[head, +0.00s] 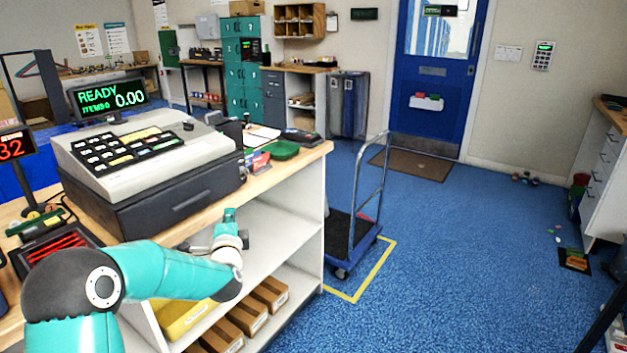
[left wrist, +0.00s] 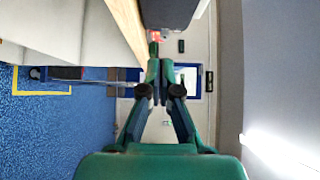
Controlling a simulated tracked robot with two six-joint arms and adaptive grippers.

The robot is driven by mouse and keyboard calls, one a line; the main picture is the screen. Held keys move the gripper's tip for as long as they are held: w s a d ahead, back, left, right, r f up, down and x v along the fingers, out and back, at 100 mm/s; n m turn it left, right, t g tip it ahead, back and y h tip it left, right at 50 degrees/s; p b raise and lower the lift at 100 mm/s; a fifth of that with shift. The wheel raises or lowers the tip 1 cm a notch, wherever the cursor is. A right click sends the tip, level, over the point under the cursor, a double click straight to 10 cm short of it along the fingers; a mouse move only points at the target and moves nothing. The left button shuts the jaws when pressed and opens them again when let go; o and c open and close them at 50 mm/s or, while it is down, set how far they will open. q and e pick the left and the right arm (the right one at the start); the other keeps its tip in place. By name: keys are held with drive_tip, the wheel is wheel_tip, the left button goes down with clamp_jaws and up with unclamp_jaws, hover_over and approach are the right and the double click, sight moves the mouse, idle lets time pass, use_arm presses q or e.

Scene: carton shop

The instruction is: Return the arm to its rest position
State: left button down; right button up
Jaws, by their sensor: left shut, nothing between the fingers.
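My left arm comes in from the lower left in the head view, teal with dark joints. My left gripper (head: 229,219) is beside the front of the counter, just below the edge of its wooden top. In the left wrist view my left gripper (left wrist: 158,68) shows its green fingers brought together, with nothing between them. The counter's wooden edge (left wrist: 128,28) runs close by the fingertips in that view. My right gripper is in neither view.
The cash register (head: 150,165) stands on the counter, whose white shelves (head: 275,230) hold cardboard boxes (head: 248,316). A blue platform trolley (head: 352,236) stands at the counter's far end. Blue floor to the right is largely clear, up to a blue door (head: 436,75).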

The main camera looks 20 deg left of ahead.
use_arm(q)
drive_tip(key=s+d+f+m+g+h+p, duration=0.1)
drive_tip(key=s+d+f+g+h+p, duration=0.3)
drive_tip(key=d+f, duration=0.7)
drive_tip(key=s+d+f+m+g+h+p, duration=0.15)
drive_tip(key=d+f+h, duration=0.35)
drive_tip(key=d+f, duration=0.65)
drive_tip(key=s+d+f+n+g+h, duration=0.1)
drive_tip(key=s+d+f+n+g, duration=0.2)
drive_tip(key=s, duration=0.5)
drive_tip(key=s+d+f+n+g+h+p, duration=0.1)
drive_tip(key=s+d+f+n+g+h, duration=0.1)
drive_tip(key=s+d+n, duration=0.4)
drive_tip(key=s+d+f+n+g+h+p, duration=0.1)
drive_tip(key=s+d+f+n+g+h, duration=0.1)
drive_tip(key=s, duration=1)
drive_tip(key=d+f+n+g, duration=0.1)
drive_tip(key=d+f+n, duration=0.1)
drive_tip(key=d+n, duration=0.1)
drive_tip(key=shift+n+g, duration=0.35)
drive_tip(key=shift+n, duration=0.5)
drive_tip(key=shift+f, duration=0.1)
